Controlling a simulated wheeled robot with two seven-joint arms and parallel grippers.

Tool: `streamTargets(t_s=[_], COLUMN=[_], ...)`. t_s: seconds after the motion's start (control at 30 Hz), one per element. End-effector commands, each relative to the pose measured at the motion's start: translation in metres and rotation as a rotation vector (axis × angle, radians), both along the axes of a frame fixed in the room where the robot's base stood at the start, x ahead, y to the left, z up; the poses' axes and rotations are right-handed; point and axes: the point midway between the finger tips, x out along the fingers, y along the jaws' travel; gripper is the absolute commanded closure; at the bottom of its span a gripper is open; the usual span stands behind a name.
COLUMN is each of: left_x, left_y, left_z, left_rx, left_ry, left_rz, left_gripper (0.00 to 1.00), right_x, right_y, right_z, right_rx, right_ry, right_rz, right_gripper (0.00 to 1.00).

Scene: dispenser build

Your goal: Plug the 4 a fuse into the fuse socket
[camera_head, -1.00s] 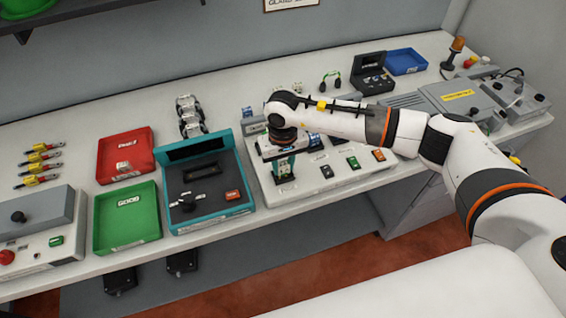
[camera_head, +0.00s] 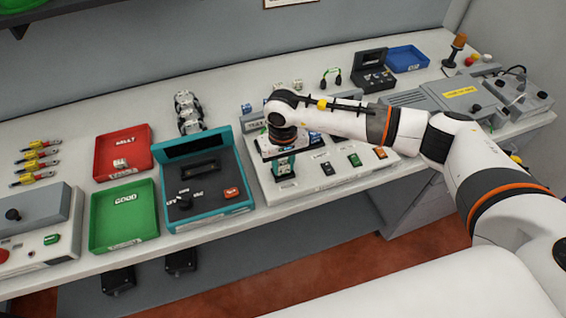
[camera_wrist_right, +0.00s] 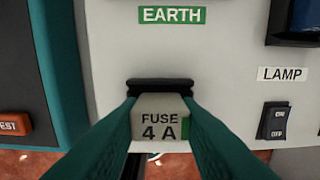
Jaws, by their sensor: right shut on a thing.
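The fuse (camera_wrist_right: 160,122) is a pale block marked "FUSE 4 A" with a green strip on its right side. It sits between the two teal fingers of my right gripper (camera_wrist_right: 160,115) in the right wrist view. A black part (camera_wrist_right: 160,85) shows just beyond the fuse, against the pale panel; I cannot tell whether it is the socket or whether the fuse is seated in it. In the head view my right gripper (camera_head: 284,168) points down over the left part of the white panel (camera_head: 310,181), and the fuse is hard to make out. My left gripper is not in view.
The teal-framed tester (camera_head: 205,180) stands close on the left of the panel. Panel switches, including the lamp switch (camera_wrist_right: 274,120), lie to the right of the fingers. Red (camera_head: 123,153) and green (camera_head: 124,216) trays are further left.

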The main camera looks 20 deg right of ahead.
Motion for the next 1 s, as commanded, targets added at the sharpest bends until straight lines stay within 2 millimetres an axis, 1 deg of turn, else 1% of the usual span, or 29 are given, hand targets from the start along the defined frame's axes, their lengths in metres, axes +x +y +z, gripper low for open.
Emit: streamTargets(t_s=[0.47,1.0], left_x=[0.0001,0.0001], left_y=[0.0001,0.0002], left_z=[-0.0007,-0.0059], left_rx=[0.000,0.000], left_ry=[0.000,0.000], left_rz=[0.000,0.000], left_gripper=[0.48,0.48], right_x=[0.0000,0.0002], right_y=[-0.0001,0.0000], right_z=[-0.0002,-0.0004], right_rx=[0.000,0.000], right_ry=[0.000,-0.001], right_rz=[0.000,0.000], right_gripper=[0.91,0.91])
